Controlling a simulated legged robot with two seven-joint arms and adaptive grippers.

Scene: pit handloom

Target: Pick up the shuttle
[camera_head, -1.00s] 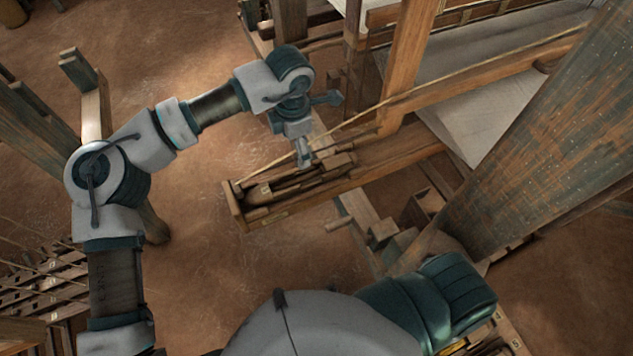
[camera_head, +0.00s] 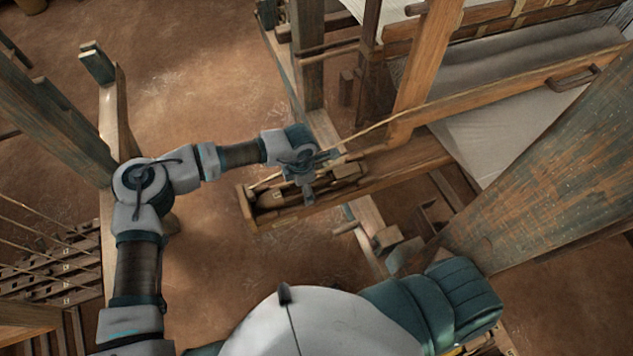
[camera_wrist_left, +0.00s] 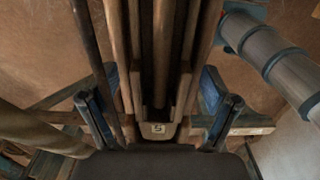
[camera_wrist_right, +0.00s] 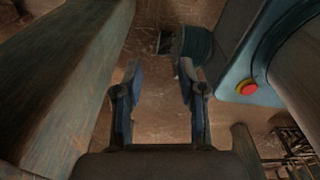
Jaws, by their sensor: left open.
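A long wooden shuttle box (camera_head: 250,207) sticks out from the left end of the loom's beam. A brown wooden piece that looks like the shuttle (camera_head: 272,198) lies inside it, partly hidden by my left gripper. My left gripper (camera_head: 308,194) points down over the box. In the left wrist view its open fingers (camera_wrist_left: 158,85) stand on either side of the box, with the long piece (camera_wrist_left: 161,45) running between the rails. Contact cannot be told. My right gripper (camera_wrist_right: 160,72) is open and empty in the right wrist view, away from the box.
The loom's upright post (camera_head: 425,70) and slanted beam (camera_head: 500,92) stand right of the box. A broad weathered post (camera_head: 560,170) fills the right side. Wooden blocks (camera_head: 387,238) lie below the box. Bare floor (camera_head: 210,255) is free to its left.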

